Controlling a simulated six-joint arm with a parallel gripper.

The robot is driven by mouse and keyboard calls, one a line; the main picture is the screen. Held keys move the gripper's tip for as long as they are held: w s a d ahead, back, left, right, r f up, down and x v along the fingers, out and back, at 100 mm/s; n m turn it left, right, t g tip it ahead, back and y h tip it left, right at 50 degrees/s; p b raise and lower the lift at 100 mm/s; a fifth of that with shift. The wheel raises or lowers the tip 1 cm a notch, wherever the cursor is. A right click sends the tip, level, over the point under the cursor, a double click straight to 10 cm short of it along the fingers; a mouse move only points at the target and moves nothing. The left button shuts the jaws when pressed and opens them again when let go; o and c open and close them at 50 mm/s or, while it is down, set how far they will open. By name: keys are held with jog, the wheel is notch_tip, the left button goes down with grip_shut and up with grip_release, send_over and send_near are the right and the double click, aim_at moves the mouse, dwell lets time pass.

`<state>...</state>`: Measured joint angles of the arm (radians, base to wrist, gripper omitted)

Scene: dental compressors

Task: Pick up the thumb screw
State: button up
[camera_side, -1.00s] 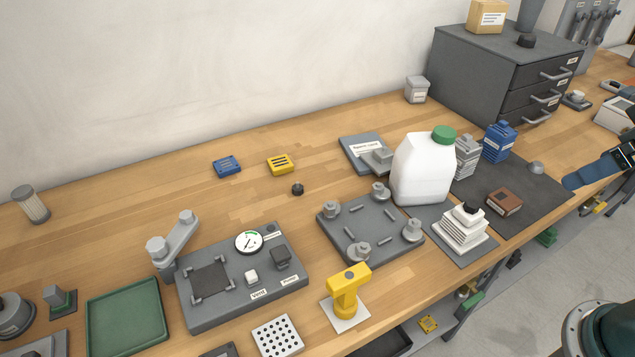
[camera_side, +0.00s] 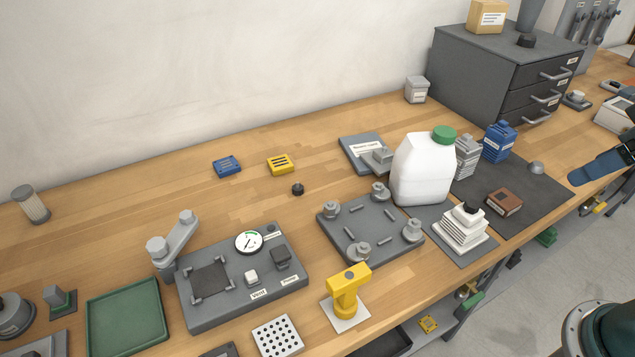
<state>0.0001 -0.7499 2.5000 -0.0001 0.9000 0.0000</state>
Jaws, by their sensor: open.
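A small black knob (camera_side: 297,189), which looks like the thumb screw, stands alone on the bare wooden bench, behind the gap between two grey fixture plates. Nothing touches it. Part of my blue arm shows at the right edge, far from the knob. My gripper's fingers do not show in the picture.
A gauge fixture (camera_side: 245,285) and a grey plate with posts (camera_side: 370,232) lie in front of the knob. Behind it are a yellow block (camera_side: 280,164) and a blue block (camera_side: 227,166). A white jug (camera_side: 420,170) stands to the right. Bench around the knob is clear.

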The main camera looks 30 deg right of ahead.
jog(key=shift+c, duration=0.7)
jog(key=w+a+r+n+g+y, duration=0.1)
jog(key=w+a+r+n, duration=0.15)
jog(key=w, duration=0.55)
jog(key=w+a+r+n+y, duration=0.1)
jog(key=w+a+n, duration=0.25)
jog(key=w, duration=0.35)
jog(key=w+a+r+n+g+y, duration=0.1)
jog(key=w+a+r+n, duration=0.15)
jog(key=w, duration=0.55)
jog(key=w+a+f+n+g, duration=0.1)
jog(key=w+a+f+n, duration=0.3)
jog(key=w+f, duration=0.4)
jog(key=w+a+f+n+g+y, duration=0.1)
jog(key=w+a+f+n+g, duration=0.1)
jog(key=w+a+f+n, duration=0.3)
jog(key=w+a+f, duration=0.1)
jog(key=w+f, duration=0.3)
jog(key=w, duration=0.1)
jog(key=shift+f, duration=0.25)
jog(key=shift+a, duration=0.1)
